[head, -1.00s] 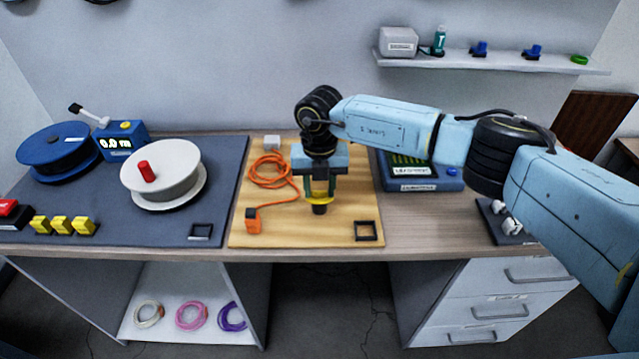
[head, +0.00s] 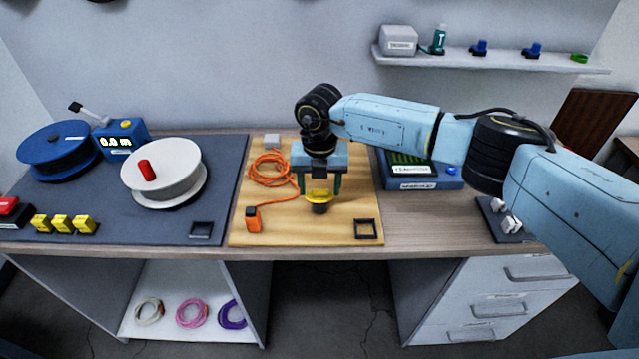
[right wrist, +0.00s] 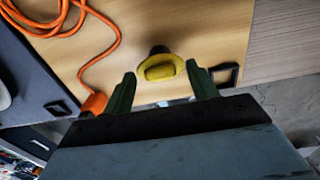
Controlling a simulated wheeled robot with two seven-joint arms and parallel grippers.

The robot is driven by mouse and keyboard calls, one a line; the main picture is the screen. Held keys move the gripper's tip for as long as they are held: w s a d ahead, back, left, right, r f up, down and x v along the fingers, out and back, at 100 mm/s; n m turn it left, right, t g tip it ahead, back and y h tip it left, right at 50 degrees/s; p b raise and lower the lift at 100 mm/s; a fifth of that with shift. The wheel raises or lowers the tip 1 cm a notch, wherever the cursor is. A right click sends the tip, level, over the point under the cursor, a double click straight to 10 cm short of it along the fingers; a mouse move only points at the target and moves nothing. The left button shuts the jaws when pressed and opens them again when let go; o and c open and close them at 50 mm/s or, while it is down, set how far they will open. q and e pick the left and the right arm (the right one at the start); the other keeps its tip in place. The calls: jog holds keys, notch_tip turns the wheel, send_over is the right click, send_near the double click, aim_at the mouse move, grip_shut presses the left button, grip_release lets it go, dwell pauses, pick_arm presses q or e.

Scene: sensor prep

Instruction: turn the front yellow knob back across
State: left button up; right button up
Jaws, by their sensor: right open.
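The yellow knob (head: 319,196) sits on a dark base on the wooden board, below my right gripper. My left gripper is not in view.
An orange cable (head: 268,172) with an orange plug (head: 252,219) lies left of the gripper on the board (head: 285,235). A small black square frame (head: 366,230) lies to the right. A blue instrument (head: 425,178) stands behind right.

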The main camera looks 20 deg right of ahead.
aim_at(320, 190)
notch_tip(320, 190, up, 14)
jog(key=shift+f, duration=0.25)
dwell(0.3)
